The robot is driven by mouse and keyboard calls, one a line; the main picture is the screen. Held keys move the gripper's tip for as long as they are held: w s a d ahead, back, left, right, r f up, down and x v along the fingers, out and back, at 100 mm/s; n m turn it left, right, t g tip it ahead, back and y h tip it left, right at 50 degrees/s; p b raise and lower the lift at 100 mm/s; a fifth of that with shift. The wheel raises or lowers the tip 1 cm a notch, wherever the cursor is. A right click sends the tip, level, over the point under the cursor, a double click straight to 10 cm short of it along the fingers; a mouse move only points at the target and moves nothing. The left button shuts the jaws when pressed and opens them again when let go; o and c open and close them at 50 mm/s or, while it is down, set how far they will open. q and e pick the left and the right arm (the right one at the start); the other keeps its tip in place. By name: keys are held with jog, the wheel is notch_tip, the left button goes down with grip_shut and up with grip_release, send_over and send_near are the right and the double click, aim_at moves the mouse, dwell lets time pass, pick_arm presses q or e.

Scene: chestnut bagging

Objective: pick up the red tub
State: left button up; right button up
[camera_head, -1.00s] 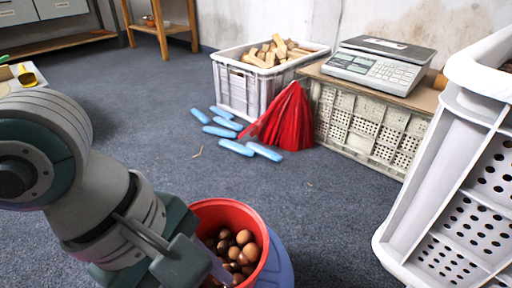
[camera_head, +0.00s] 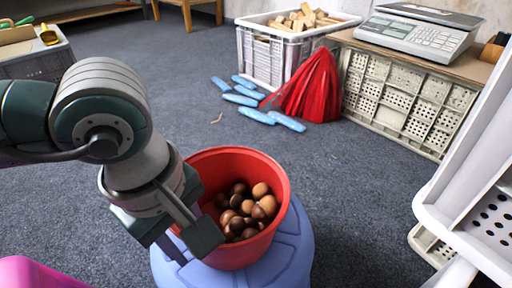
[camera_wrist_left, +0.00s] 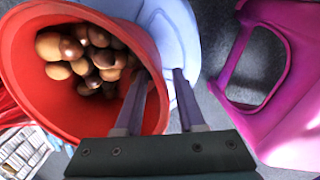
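The red tub (camera_head: 280,205) holds several brown chestnuts (camera_head: 245,210) and stands on a blue stool (camera_head: 295,250). In the left wrist view the tub (camera_wrist_left: 30,70) fills the upper left, with the chestnuts (camera_wrist_left: 85,60) inside. My left gripper (camera_wrist_left: 159,72) is open across the tub's near wall. One finger is on the inner side of the rim and the other outside, over the blue stool. A gap shows between the wall and the outer finger. In the head view the gripper's fingertips are partly hidden. My right gripper is not in view.
A magenta object (camera_head: 35,275) with an opening, clearer in the wrist view (camera_wrist_left: 290,105), is close beside the stool. White crates (camera_head: 480,170) stand at right. Behind are a red cone-shaped heap (camera_head: 305,90), blue pieces (camera_head: 240,99) and a scale (camera_head: 415,35).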

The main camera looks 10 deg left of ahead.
pick_arm(q)
jog(key=shift+f, duration=0.15)
grip_shut()
dwell(1.4)
